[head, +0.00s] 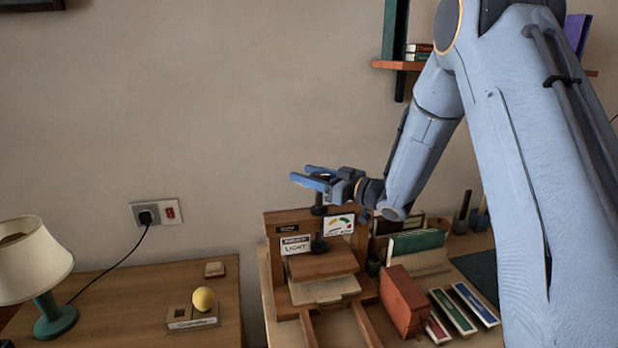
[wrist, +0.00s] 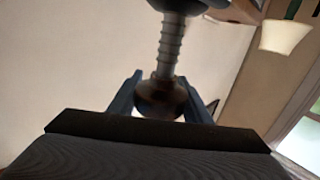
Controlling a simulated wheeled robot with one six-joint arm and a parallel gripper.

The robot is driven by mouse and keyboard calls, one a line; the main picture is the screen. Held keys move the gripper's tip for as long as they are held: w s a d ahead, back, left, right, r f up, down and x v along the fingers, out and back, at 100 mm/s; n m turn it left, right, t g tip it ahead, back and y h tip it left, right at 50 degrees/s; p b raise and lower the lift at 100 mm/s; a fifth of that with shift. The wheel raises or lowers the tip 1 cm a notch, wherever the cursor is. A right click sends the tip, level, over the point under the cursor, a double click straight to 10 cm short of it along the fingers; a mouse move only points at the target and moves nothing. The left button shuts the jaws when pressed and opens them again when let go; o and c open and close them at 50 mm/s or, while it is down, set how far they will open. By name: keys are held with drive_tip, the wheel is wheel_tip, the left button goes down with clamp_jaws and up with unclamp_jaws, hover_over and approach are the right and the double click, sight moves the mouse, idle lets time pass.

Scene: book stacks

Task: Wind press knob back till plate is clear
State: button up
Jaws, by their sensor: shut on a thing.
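The wooden book press (head: 275,250) stands on the desk against the wall. Its dark knob (head: 322,177) tops a vertical screw (head: 318,203). My gripper (head: 315,178) is shut on the knob from the right, well above the press bed. In the wrist view the round, dark knob (wrist: 162,97) sits between both blue fingers, and the ribbed screw (wrist: 171,45) runs up the picture from it. The brown press plate (head: 322,265) lies level over a pale block (head: 325,289). I cannot tell whether they touch. A LIGHT sign (head: 296,245) and a coloured dial card (head: 338,224) are on the frame.
At left are a lamp (head: 35,260) and a yellow ball (head: 204,299) on a small stand. A shelf (head: 398,66) hangs above.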

drive_tip(key=shift+f, duration=0.15)
drive_tip(key=o, duration=1.1)
drive_tip(key=shift+c, duration=0.2)
drive_tip(key=b+v, duration=0.2)
drive_tip(key=v, duration=0.5)
drive_tip(key=shift+s+d, duration=0.3)
